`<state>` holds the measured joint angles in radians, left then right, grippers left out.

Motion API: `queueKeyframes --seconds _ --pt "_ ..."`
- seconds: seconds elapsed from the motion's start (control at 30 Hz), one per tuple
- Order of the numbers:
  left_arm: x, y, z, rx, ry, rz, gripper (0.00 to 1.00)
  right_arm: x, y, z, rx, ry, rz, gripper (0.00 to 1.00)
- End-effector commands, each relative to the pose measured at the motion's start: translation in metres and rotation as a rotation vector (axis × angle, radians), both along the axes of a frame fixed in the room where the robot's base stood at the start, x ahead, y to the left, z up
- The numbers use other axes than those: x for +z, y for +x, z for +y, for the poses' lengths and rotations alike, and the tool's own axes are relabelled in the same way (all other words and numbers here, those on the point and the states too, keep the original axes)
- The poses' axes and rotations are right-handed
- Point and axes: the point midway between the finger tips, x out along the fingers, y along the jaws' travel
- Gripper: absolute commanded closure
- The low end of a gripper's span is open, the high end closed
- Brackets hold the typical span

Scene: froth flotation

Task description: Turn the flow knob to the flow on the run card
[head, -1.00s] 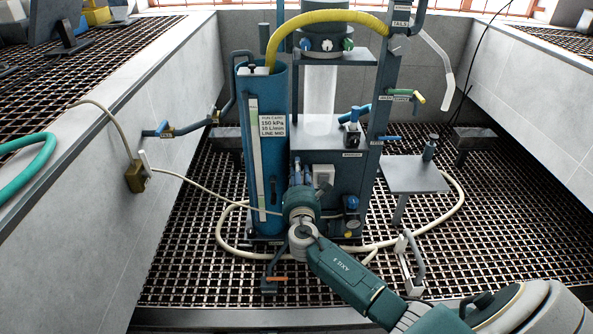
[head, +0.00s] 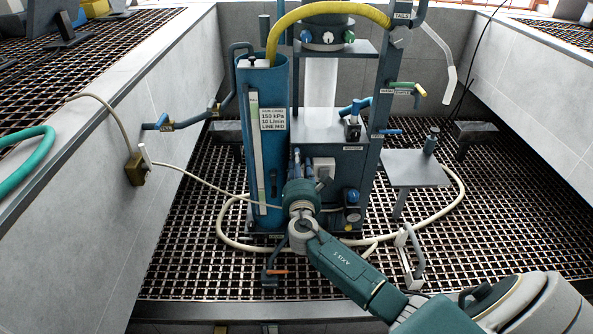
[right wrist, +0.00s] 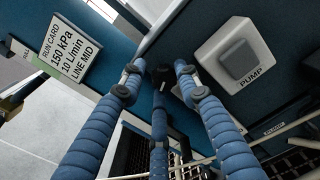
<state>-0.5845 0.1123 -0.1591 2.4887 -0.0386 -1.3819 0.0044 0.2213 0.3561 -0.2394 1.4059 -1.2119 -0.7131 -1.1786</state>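The run card (head: 272,120) is a white label on the blue column, reading 150 kPa, 10 L/min, LINE MID; it also shows in the right wrist view (right wrist: 72,50). My right gripper (head: 300,172) is in front of the rig, between the column and the pump switch. In the right wrist view, its blue ribbed fingers (right wrist: 158,84) are spread apart, with nothing clearly held. I cannot make out the flow knob for certain; the gripper covers part of the rig. A blue knob (head: 351,196) sits above a gauge at the lower right. My left gripper is out of view.
The pump switch box (right wrist: 240,55) is close to the right finger. A pale hose (head: 455,205) loops over the grated floor. A small side table (head: 415,172) stands right of the rig. Grey walls (head: 90,190) flank the bay.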

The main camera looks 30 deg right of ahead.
Motion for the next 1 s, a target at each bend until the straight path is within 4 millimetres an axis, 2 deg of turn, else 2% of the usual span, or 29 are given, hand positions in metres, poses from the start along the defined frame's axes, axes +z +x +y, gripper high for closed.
queueKeyframes --seconds 0.3,0.5,0.67,0.93,0.97,1.0 --pt "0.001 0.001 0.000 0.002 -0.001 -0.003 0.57 -0.001 -0.054 0.034 0.002 0.000 0.003 0.68" --pt "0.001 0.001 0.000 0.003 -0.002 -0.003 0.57 0.000 -0.082 0.052 0.002 0.000 0.002 0.68" --pt "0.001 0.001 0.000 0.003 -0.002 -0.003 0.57 0.001 -0.092 0.058 0.001 -0.003 0.000 0.68" --pt "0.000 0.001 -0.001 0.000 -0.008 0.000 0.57 0.001 -0.093 0.059 0.001 -0.002 0.000 0.68" --pt "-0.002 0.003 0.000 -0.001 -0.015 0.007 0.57 0.001 -0.093 0.059 0.001 -0.002 0.000 0.66" --pt "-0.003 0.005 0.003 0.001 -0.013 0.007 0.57 0.001 -0.093 0.059 0.001 -0.001 -0.001 0.58"
